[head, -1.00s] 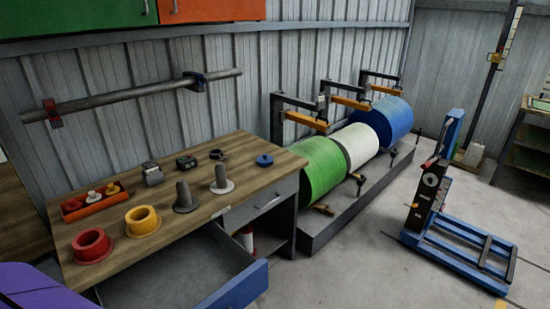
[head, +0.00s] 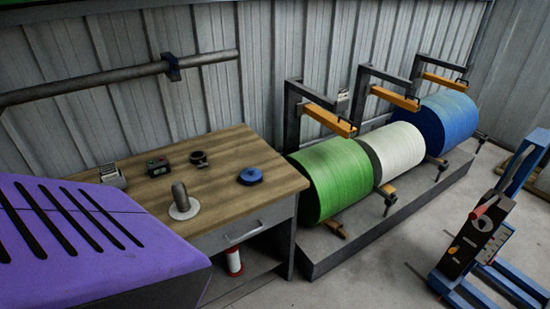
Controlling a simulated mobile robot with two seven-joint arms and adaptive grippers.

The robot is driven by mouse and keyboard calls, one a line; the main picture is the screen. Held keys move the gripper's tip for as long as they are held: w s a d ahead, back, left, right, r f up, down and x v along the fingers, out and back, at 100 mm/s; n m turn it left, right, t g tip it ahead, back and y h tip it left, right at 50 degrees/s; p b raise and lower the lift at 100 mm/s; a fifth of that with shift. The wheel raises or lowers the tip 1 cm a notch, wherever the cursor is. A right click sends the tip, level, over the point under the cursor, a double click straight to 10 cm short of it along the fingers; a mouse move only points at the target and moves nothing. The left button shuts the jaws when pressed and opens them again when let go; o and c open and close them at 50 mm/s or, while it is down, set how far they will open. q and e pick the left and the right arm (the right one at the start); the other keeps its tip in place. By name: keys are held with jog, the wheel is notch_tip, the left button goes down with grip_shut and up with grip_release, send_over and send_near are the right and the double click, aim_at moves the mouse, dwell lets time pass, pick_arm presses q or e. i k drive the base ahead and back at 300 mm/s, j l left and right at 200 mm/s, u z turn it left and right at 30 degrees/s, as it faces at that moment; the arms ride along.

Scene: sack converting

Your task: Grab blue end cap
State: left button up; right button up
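The blue end cap (head: 251,176) is a small round blue piece with a knob on top. It lies flat on the wooden workbench (head: 225,205), near the bench's right end. Nothing touches it. Neither of my grippers shows in the head view, so I cannot see whether they are open or shut.
A grey cone on a white disc (head: 182,203) and small devices, one a black and green box (head: 157,166), share the bench. Green (head: 334,178), white (head: 393,150) and blue (head: 447,122) rolls stand on a rack at right. A blue-framed lift (head: 480,245) stands on the floor at far right.

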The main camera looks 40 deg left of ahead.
aim_at(249, 175)
jog(key=i+l+u, duration=0.1)
jog(key=i+u, duration=0.35)
jog(key=i+l+u, duration=0.25)
jog(key=i+u, duration=0.2)
jog(key=i, duration=0.05)
